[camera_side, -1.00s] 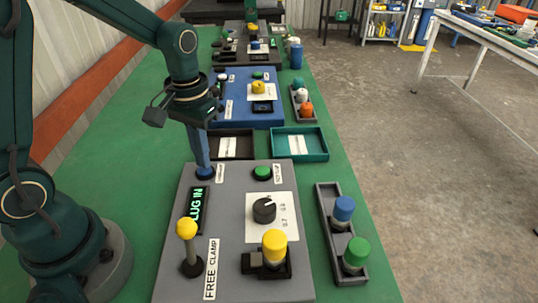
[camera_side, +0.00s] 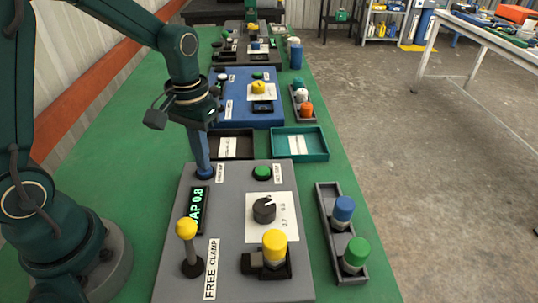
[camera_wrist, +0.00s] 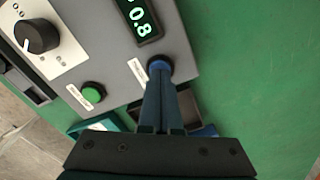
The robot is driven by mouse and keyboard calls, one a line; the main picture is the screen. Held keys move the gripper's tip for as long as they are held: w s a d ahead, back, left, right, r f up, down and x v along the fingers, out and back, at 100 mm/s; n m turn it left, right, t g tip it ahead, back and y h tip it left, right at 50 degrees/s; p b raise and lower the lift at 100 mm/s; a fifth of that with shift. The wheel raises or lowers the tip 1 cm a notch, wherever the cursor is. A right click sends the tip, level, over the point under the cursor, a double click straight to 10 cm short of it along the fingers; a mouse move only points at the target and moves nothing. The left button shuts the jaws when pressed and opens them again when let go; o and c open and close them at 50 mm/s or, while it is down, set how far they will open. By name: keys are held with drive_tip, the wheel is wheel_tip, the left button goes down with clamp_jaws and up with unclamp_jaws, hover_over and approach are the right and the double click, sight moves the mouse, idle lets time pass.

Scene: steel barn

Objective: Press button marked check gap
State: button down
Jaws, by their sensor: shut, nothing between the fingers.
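A grey control panel (camera_side: 222,255) lies on the green bench. My gripper (camera_side: 203,168) points down with its fingers together at a round blue button (camera_side: 206,175) in the panel's far left corner. In the wrist view the fingertips (camera_wrist: 160,78) cover part of the blue button (camera_wrist: 159,63) and look in contact with it. The small label (camera_wrist: 138,70) beside it is too blurred to read. A green button (camera_side: 262,172) sits to the right, its label also unreadable. The panel's display (camera_side: 199,208) shows green text ending in "AP 0.8"; its start is cut off.
The panel also carries a yellow-knobbed lever (camera_side: 186,230) by a "FREE CLAMP" label, a black dial (camera_side: 264,209) and a yellow-capped part (camera_side: 274,247) in a black holder. A grey tray (camera_side: 325,235) holds blue- and green-capped parts. A teal tray (camera_side: 300,155) lies beyond.

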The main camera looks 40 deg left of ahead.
wheel_tip(320, 180, up, 7)
idle(0.8)
drive_tip(key=shift+f, duration=0.15)
drive_tip(key=s+d+r+m+t, duration=0.3)
drive_tip(key=s+d+t, duration=0.1)
drive_tip(key=s, duration=0.6)
drive_tip(key=shift+r+t, duration=0.4)
drive_tip(key=shift+t, duration=0.4)
